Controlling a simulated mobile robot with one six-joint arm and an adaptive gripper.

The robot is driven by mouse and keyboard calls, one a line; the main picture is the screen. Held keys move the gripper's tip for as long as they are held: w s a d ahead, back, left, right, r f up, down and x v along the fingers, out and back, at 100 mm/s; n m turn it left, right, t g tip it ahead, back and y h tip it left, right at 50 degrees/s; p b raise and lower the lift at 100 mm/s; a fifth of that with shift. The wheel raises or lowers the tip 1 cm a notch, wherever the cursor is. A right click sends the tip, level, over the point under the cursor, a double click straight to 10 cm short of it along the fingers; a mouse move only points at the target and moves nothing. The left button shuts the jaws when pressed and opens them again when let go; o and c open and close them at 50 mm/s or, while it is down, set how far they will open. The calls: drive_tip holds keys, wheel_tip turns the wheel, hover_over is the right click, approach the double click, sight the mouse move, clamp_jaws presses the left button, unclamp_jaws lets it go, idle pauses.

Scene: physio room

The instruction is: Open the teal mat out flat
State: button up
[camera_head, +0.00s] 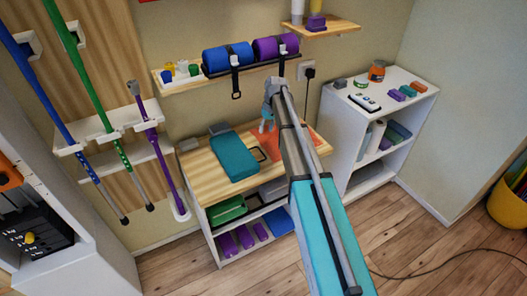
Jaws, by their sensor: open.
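The teal mat (234,158) lies on the wooden top of a low bench (205,170). It looks like a thick, folded rectangular slab, slightly angled; its fold edges are too small to make out. My gripper (267,126) is to the right of the mat and toward the back of the bench, apart from the mat in the picture. It looks empty and open, though its fingers are small and partly hidden by my arm. Its height above the bench is hard to tell.
An orange sheet (308,142) lies on the bench's right side, partly behind my arm. Above hangs a shelf (190,83) with blue (228,58) and purple rolls (275,48). A white shelf unit (410,112) stands right.

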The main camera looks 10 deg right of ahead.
drive_tip(key=shift+b+x, duration=4.65)
drive_tip(key=shift+x, duration=0.45)
drive_tip(key=shift+a, duration=0.1)
clamp_jaws()
drive_tip(key=shift+d+r, duration=0.1)
drive_tip(key=shift+d, duration=0.15)
